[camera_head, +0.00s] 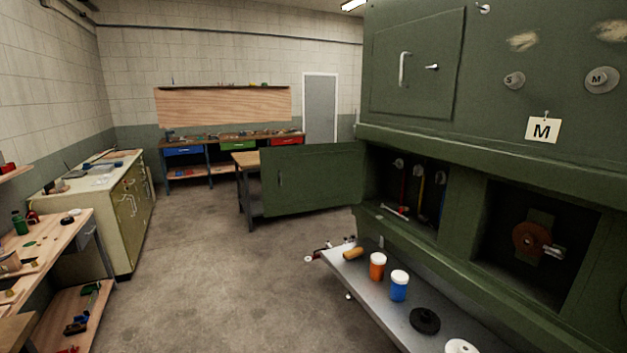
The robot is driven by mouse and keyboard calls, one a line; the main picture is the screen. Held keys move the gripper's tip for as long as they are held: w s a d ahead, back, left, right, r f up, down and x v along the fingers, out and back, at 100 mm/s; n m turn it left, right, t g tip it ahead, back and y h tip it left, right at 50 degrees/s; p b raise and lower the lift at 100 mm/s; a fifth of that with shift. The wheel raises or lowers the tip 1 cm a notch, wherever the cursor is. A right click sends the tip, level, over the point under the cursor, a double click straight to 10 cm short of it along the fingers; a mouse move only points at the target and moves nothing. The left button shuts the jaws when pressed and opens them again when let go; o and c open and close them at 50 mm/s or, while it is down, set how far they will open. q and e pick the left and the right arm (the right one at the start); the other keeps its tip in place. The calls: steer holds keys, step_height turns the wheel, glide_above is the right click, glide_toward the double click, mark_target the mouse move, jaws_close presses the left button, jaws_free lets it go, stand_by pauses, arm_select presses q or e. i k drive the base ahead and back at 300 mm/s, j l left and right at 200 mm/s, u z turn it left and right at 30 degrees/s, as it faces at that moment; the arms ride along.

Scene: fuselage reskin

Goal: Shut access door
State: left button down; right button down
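A green access door (312,180) with a small handle stands swung wide open at the left end of the green fuselage wall (470,145). Its right edge meets the wall beside a lower opening (405,195). Inside that opening are red, yellow and blue upright lines with round metal fittings at their tops. A second green panel (436,90) higher on the wall has a pale handle (404,69) and a small latch, and appears closed. Neither of my grippers shows in this view.
A grey shelf (388,311) below the openings holds an orange jar (377,266), a blue jar (399,285) and a black disc (424,320). A second opening (575,292) holds a reddish wheel. Workbenches stand left and behind; the floor (215,260) between is clear.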

mark_target(317, 175)
steer(key=i+j+z, duration=1.4)
steer(key=j, duration=0.35)
steer(key=i+j+z, duration=0.15)
steer(key=j+z, duration=0.2)
steer(key=j, duration=0.25)
steer(key=i+j+z, duration=0.1)
steer(key=j+z, duration=0.25)
steer(key=j, duration=0.3)
steer(key=j+z, duration=0.3)
steer(key=j, duration=0.4)
steer(key=j+z, duration=0.35)
steer(key=j, duration=0.3)
steer(key=k, duration=0.05)
